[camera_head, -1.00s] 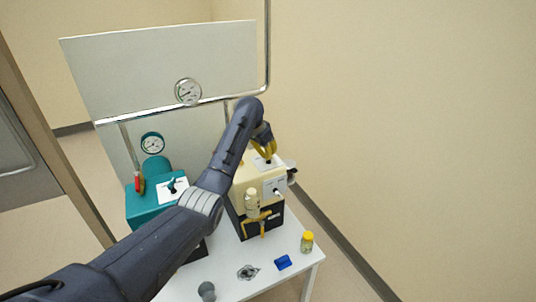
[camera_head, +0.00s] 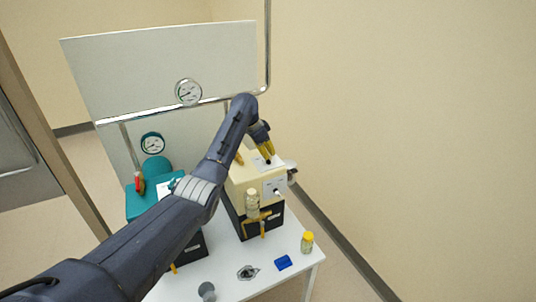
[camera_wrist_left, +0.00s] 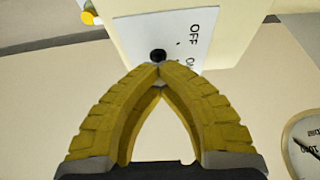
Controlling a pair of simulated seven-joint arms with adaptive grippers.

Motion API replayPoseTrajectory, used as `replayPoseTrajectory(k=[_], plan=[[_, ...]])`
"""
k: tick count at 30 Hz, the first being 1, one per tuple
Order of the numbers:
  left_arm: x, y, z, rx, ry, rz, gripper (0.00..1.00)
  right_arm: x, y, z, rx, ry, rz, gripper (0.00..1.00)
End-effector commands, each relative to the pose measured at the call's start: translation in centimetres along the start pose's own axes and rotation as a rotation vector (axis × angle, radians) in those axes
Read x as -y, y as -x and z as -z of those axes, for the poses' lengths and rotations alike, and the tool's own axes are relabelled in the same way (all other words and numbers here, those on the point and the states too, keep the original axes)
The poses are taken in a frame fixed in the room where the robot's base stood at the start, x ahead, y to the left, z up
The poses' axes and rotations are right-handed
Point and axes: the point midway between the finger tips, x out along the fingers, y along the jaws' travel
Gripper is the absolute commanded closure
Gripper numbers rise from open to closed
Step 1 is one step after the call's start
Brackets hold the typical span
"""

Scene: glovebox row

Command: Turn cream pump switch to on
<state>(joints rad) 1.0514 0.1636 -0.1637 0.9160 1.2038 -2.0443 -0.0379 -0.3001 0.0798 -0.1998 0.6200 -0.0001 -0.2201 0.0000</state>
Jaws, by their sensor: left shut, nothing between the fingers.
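The cream pump (camera_head: 240,185) stands on the right part of the white table, beside the teal pump. Its switch is a small black knob (camera_wrist_left: 157,55) on a white label plate (camera_wrist_left: 185,30) marked OFF and, partly hidden, a second word starting with O. My left gripper (camera_wrist_left: 160,68) has its yellow fingers shut and empty, with the tips right at the knob in the wrist view; whether they touch it I cannot tell. In the head view my left gripper (camera_head: 268,157) is above the pump's top plate. The right gripper is not in view.
The teal pump (camera_head: 133,205) stands to the left, partly behind my arm. A yellow-capped jar (camera_head: 307,242), a blue block (camera_head: 283,262), a dark metal part (camera_head: 247,272) and a grey cup (camera_head: 207,291) are on the white table (camera_head: 228,285). A large panel with a gauge (camera_head: 188,92) rises behind.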

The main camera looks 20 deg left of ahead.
Motion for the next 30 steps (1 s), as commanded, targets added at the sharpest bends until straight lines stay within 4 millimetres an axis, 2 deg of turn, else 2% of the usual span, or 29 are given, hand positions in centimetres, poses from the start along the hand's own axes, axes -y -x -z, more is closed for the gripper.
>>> replayPoseTrajectory(k=[1,4,12,27,30], plan=[[0.26,-0.24,-0.73,0.014,0.004,0.002,1.00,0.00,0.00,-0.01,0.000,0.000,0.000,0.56],[0.27,-0.23,-0.74,0.014,0.004,0.002,1.00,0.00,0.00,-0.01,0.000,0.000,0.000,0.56],[0.28,-0.24,-0.76,0.015,0.005,0.003,0.70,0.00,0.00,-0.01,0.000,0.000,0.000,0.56],[0.22,-0.34,-0.81,0.016,0.005,0.001,0.59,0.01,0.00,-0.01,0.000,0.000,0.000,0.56],[0.22,-0.36,-0.82,0.017,0.005,0.001,0.54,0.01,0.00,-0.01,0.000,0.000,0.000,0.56]])
